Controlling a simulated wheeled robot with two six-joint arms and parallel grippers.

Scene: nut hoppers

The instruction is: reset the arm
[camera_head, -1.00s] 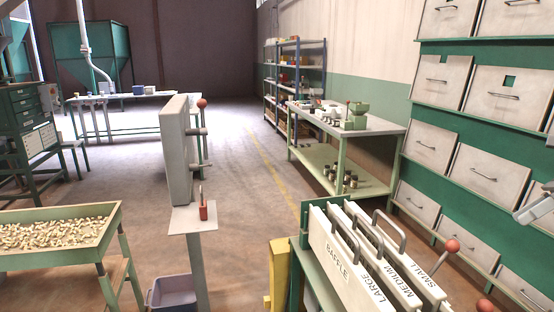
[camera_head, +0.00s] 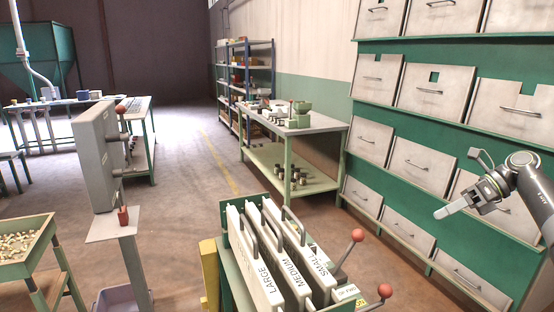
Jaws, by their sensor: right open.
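My right gripper (camera_head: 456,206) shows at the right of the head view, on my dark grey arm that comes in from the right edge. Its jaws are open and nothing shows between them. It is in the air in front of the wall of pale drawers (camera_head: 421,165), and I cannot tell how far from them. My left gripper is out of view.
A rack of upright plates (camera_head: 259,262) marked LARGE, MEDIUM and SMALL, with red-knobbed levers (camera_head: 357,236), stands at front centre. A grey box on a post (camera_head: 97,158) and a nut tray (camera_head: 40,243) stand left. A workbench (camera_head: 324,124) stands behind. The middle floor is clear.

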